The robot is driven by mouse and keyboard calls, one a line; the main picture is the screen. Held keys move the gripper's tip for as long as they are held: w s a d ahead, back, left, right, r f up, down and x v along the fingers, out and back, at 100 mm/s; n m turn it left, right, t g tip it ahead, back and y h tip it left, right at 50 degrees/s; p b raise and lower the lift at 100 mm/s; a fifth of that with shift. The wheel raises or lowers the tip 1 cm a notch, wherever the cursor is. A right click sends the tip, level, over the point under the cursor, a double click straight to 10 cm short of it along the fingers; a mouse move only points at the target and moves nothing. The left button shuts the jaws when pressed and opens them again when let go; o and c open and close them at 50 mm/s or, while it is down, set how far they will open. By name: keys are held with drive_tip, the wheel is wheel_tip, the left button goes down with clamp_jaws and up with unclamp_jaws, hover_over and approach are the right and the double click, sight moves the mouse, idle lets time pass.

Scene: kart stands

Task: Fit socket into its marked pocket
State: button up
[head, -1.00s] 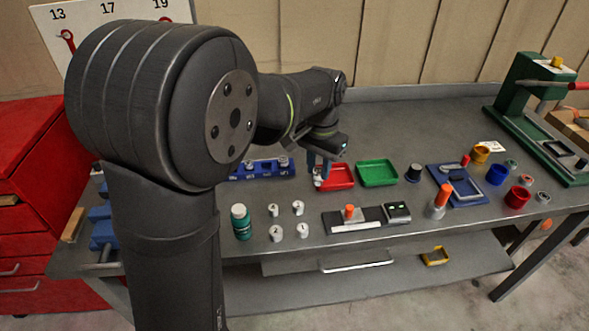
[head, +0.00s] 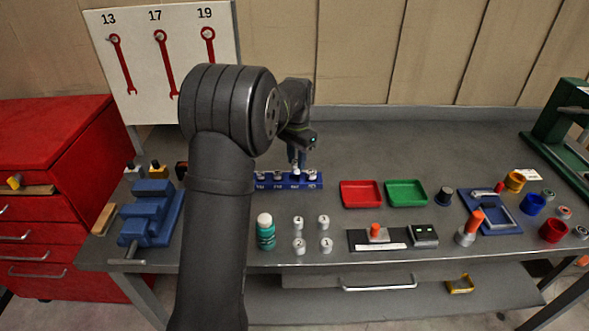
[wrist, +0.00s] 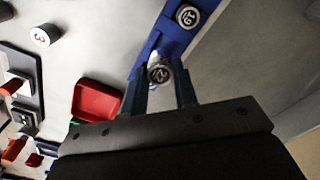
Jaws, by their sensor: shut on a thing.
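The socket (wrist: 160,73), a small metal cylinder with a dark numbered end face, is between the finger tips of my gripper (wrist: 160,82) in the wrist view. Its number is too blurred to read surely. In the head view my gripper (head: 298,164) is at the blue socket rail (head: 290,185), towards its right part. Several silver sockets stand along this rail, above white labels. The rail (wrist: 151,44) also shows in the wrist view, with another socket (wrist: 187,15) marked 19 standing in it. The pocket under the held socket is hidden, so I cannot tell whether the socket is inside it.
The red tray (head: 361,194) and green tray (head: 406,193) lie right of the rail. Several white numbered cylinders (head: 324,222) and a green bottle (head: 265,232) stand in front. A blue vise (head: 152,208) stands left. The bench behind the rail is clear.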

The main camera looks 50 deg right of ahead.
sight(294, 169)
drive_tip(key=shift+w+f, duration=0.4)
drive_tip(key=shift+f, duration=1.85)
drive_tip(key=shift+f, duration=0.15)
drive_tip(key=o, duration=1)
wheel_tip(294, 169, up, 12)
drive_tip(key=shift+r, duration=0.2)
